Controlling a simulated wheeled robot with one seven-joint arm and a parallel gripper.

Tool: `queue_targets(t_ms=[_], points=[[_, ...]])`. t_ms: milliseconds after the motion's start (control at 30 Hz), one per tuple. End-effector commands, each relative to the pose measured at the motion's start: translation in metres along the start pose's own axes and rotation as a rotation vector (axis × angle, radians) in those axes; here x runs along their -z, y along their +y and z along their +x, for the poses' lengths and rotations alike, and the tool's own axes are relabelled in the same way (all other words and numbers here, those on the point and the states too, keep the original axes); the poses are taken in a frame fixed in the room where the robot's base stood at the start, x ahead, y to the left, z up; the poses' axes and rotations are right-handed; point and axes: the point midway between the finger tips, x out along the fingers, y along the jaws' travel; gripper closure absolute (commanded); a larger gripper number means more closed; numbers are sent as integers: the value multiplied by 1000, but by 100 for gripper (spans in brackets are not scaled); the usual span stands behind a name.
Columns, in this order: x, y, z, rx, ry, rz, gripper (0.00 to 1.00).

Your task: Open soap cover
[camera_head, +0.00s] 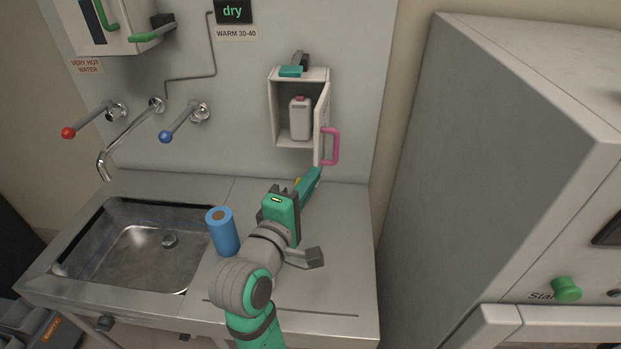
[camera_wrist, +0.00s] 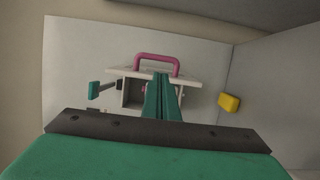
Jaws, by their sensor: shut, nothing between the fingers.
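The soap box (camera_head: 277,108) is a pale box on the wall. Its cover (camera_head: 320,118) is hinged at the right and stands swung outward, with a pink handle (camera_head: 332,146) on it. A white bottle with a pink cap (camera_head: 300,118) shows inside. My gripper (camera_head: 314,174) is shut and empty, just below the cover and handle. In the wrist view the closed fingers (camera_wrist: 163,78) overlap the front of the box, and the pink handle (camera_wrist: 157,60) shows just beyond their tips. Whether the fingers touch the cover cannot be told.
A teal lever (camera_head: 290,71) sits on top of the box. A blue cylinder (camera_head: 223,232) stands between the sink (camera_head: 130,255) and my arm. Taps with red (camera_head: 68,132) and blue (camera_head: 165,136) knobs are at left. A large grey cabinet (camera_head: 480,150) fills the right.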

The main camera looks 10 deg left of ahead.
Motion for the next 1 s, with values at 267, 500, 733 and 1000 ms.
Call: queue_targets(t_ms=[267,500,733,1000], points=[[0,0,48,1,-1,1,100],[0,0,71,1,0,2,100],[0,0,76,1,1,2,100],[2,0,75,1,5,2,100]])
